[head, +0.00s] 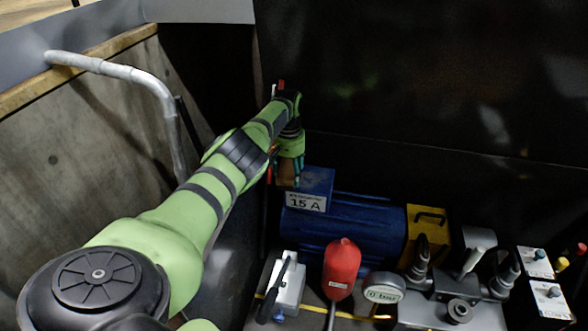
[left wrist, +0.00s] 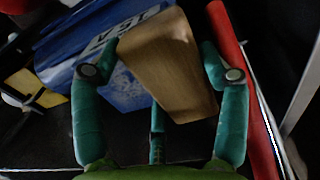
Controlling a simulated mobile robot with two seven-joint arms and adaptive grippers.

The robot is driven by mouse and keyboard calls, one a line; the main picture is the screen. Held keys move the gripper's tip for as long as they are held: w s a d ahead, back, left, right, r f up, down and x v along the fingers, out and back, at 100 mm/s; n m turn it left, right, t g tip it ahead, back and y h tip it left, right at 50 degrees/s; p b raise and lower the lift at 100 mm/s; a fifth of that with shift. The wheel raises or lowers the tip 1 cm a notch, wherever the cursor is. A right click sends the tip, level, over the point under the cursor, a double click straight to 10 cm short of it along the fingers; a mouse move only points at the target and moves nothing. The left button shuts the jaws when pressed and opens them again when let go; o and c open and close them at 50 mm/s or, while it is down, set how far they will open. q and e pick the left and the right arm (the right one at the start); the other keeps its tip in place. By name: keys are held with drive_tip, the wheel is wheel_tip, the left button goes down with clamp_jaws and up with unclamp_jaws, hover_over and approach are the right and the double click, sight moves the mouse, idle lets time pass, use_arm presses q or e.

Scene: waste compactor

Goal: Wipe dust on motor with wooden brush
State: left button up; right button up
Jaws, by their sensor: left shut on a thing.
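The blue motor (head: 345,226) lies on the machine bed, with a blue box (head: 316,184) labelled 15 A on its left end. My left gripper (head: 288,168) is at the left end of the motor, beside the blue box. It is shut on the wooden brush (left wrist: 160,60), whose flat brown wood shows between the green fingers in the left wrist view. The brush's bristles are hidden, and I cannot tell whether it touches the motor. The blue motor surface (left wrist: 95,60) shows behind the brush in the left wrist view. No dust can be made out. My right gripper is not in view.
A red bulb-shaped part (head: 341,262), a white lever switch (head: 288,284) and a gauge (head: 383,290) stand in front of the motor. A yellow block (head: 426,232) is at its right end. A dark wall rises behind. A red bar (left wrist: 245,95) runs close beside the gripper.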

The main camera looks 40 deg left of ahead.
use_arm(q)
drive_tip(key=shift+s+a+f, duration=0.2)
drive_tip(key=shift+w+d+r+b, duration=0.15)
drive_tip(key=shift+w+d, duration=0.25)
drive_tip(key=shift+d, duration=0.3)
drive_tip(key=shift+w+d+f+b, duration=0.1)
drive_tip(key=shift+w+d+b, duration=0.1)
drive_tip(key=shift+w+d, duration=0.35)
drive_tip(key=shift+w+d+r+b, duration=0.15)
drive_tip(key=shift+w+d, duration=0.1)
drive_tip(key=shift+d, duration=0.55)
drive_tip(key=shift+w+d+f+b, duration=0.1)
drive_tip(key=shift+w+d+b, duration=0.4)
drive_tip(key=shift+d+b, duration=0.35)
drive_tip(key=shift+w+d+f+b, duration=0.1)
drive_tip(key=shift+w+d+b, duration=0.5)
drive_tip(key=shift+d, duration=0.3)
drive_tip(key=shift+r, duration=0.2)
wheel_tip(320, 180, up, 6)
drive_tip(key=p, duration=0.6)
wheel_tip(320, 180, up, 3)
drive_tip(key=p, duration=0.3)
drive_tip(key=shift+s, duration=0.1)
